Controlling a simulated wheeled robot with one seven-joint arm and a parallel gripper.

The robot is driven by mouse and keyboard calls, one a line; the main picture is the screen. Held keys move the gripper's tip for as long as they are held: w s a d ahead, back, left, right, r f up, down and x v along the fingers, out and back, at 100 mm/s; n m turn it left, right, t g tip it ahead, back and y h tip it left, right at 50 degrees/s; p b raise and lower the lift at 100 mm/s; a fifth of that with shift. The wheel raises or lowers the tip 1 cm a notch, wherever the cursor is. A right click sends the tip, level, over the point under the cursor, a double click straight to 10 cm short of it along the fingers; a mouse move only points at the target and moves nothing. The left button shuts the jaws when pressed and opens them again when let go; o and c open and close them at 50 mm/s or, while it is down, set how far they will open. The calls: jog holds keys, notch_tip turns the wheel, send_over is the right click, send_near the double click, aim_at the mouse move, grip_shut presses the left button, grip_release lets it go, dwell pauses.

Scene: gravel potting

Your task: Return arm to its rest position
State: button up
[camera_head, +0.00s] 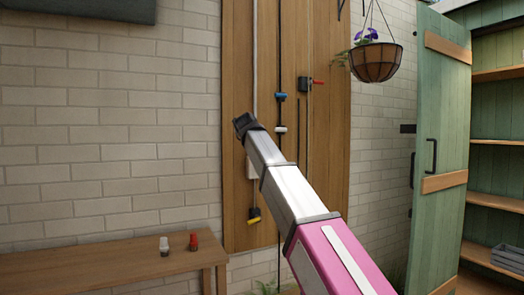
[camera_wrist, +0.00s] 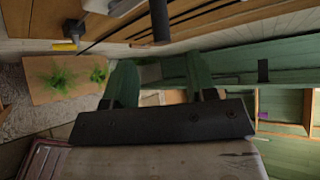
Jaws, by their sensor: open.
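My gripper (camera_wrist: 160,80) shows in the wrist view with its two greenish fingers apart and nothing between them. In the head view my pink and silver arm reaches up and left from the lower right, ending in a dark tip in front of the wooden wall panel (camera_head: 236,60). The fingers cannot be made out there.
A wooden bench (camera_head: 110,262) with a white pot (camera_head: 164,247) and a red one (camera_head: 193,242) stands lower left. A hanging basket (camera_head: 376,63) and an open green door (camera_head: 440,150) are at right. Pipes with a red-handled tap (camera_head: 318,82) run up the panel.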

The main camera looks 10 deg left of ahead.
jog(key=w+d+f+n+t, duration=0.5)
jog(key=d+f+n+t, duration=0.2)
jog(key=d+f, duration=0.45)
jog(key=s+d+f+n+g+y, duration=0.25)
jog(key=f+n, duration=0.25)
jog(key=f, duration=0.5)
jog(key=s+d+f+n+g+y, duration=0.1)
jog(key=s+f+n+g+y, duration=0.3)
jog(key=f, duration=0.7)
jog(key=d+f+n+g+y, duration=0.15)
jog(key=f+n, duration=0.35)
jog(key=f, duration=0.5)
jog(key=s+d+f+n+g+h, duration=0.1)
jog(key=s+d+f+n+g, duration=0.15)
jog(key=s+d+f, duration=0.4)
jog(key=s+d+f+n+g+h, duration=0.1)
jog(key=s+f+g, duration=0.25)
jog(key=f, duration=0.65)
jog(key=s+d+f+g+h, duration=0.2)
jog(key=s+d+f, duration=0.3)
jog(key=s, duration=0.3)
jog(key=s+d+f+g+h, duration=0.2)
jog(key=s+d+f+g, duration=0.2)
jog(key=s+d+f, duration=0.2)
jog(key=shift+s+d+f+h, duration=0.3)
jog(key=shift+s+d, duration=0.45)
jog(key=shift+s, duration=0.35)
